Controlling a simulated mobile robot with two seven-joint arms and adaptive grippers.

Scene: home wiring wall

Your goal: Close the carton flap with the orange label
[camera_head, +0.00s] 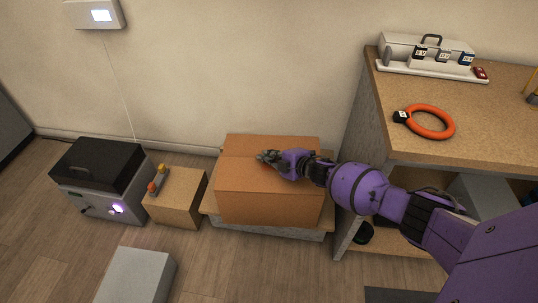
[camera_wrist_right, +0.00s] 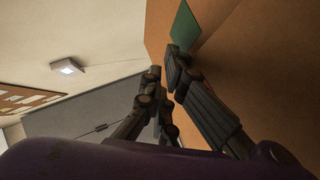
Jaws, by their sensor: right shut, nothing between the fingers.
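The brown carton (camera_head: 268,205) stands on a low platform against the wall. My right gripper (camera_head: 266,157) is over the carton's top; its fingers are shut and empty. In the right wrist view, the gripper (camera_wrist_right: 164,75) is close to brown carton panels (camera_wrist_right: 260,70); I cannot tell whether it touches them. A green patch (camera_wrist_right: 185,27) shows on the carton there. No orange label is visible, and my arm hides part of the carton's top right. I cannot tell how each flap lies. My left gripper is out of view.
A wooden bench (camera_head: 480,140) at right holds an orange ring (camera_head: 434,122) and a white device (camera_head: 427,55). A grey block (camera_head: 137,277) stands in front.

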